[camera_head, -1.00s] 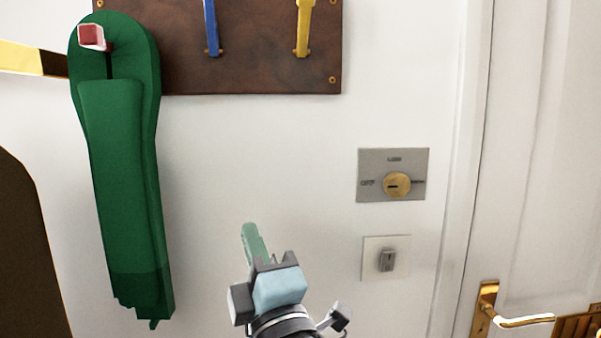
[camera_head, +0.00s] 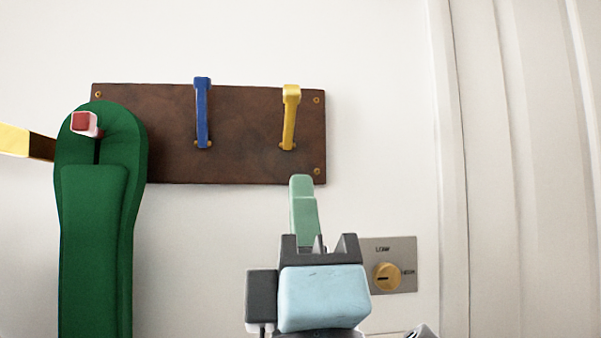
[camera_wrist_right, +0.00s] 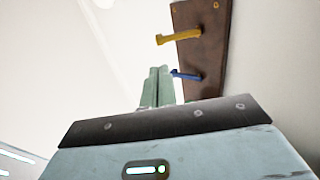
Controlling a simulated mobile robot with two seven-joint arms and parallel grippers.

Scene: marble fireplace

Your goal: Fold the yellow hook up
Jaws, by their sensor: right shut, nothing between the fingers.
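The yellow hook (camera_head: 289,118) is on the right part of a brown wooden board (camera_head: 245,163) on the wall. In the right wrist view the yellow hook (camera_wrist_right: 180,39) shows at the upper right, ahead of my fingers. I see no contact with the hook. The right gripper's fingers (camera_wrist_right: 158,72) are together in the wrist view. My left gripper is not in view.
A blue hook (camera_head: 202,115) is left of the yellow one. A red hook (camera_head: 84,122) at the board's left end carries a green hanging item (camera_head: 95,220). A wall plate with a brass knob (camera_head: 386,276) is right of my gripper. White wall surrounds the board.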

